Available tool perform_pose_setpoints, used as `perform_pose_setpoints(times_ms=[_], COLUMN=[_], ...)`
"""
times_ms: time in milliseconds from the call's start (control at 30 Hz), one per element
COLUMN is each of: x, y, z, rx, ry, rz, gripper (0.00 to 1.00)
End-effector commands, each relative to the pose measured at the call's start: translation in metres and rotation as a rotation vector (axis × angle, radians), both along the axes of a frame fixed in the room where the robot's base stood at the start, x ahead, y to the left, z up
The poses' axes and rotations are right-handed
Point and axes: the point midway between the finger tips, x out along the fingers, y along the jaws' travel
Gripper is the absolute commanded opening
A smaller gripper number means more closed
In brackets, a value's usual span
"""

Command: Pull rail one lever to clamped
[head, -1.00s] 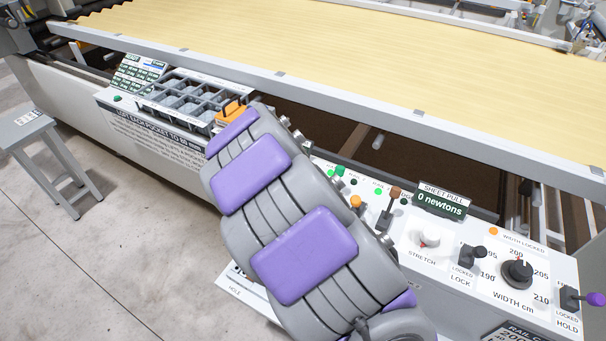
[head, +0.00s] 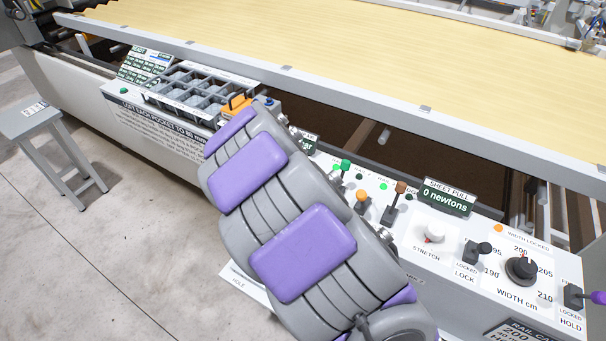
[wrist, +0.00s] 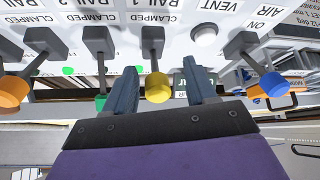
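In the wrist view, the rail one lever (wrist: 153,45) is a dark arm with a yellow knob (wrist: 157,87), beside upside-down RAIL 1 and CLAMPED lettering. My gripper (wrist: 163,80) is open, its two blue-grey fingers apart on either side of the yellow knob. A gap shows on both sides, wider on the right; I cannot tell the depth between fingers and knob. In the head view my arm hides the gripper and this lever.
A green-knobbed rail 2 lever (wrist: 100,100) stands close left, then an orange-knobbed lever (wrist: 12,90). The air lever (wrist: 265,80) and a white vent button (wrist: 204,35) are to the right. The head view shows a pocketed tray (head: 190,90) and a stool (head: 30,120).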

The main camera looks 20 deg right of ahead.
Motion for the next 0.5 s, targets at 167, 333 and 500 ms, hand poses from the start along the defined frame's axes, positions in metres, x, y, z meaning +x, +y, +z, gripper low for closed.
perform_pose_setpoints(times_ms=[167, 333, 500], x=[0.001, 0.0, -0.011], y=[-0.004, -0.003, 0.01], z=[0.002, 0.008, 0.031], rx=[0.003, 0.004, 0.0], ry=[-0.005, -0.009, -0.012], rz=[0.0, 0.002, 0.004], gripper=[0.56, 0.56, 0.56])
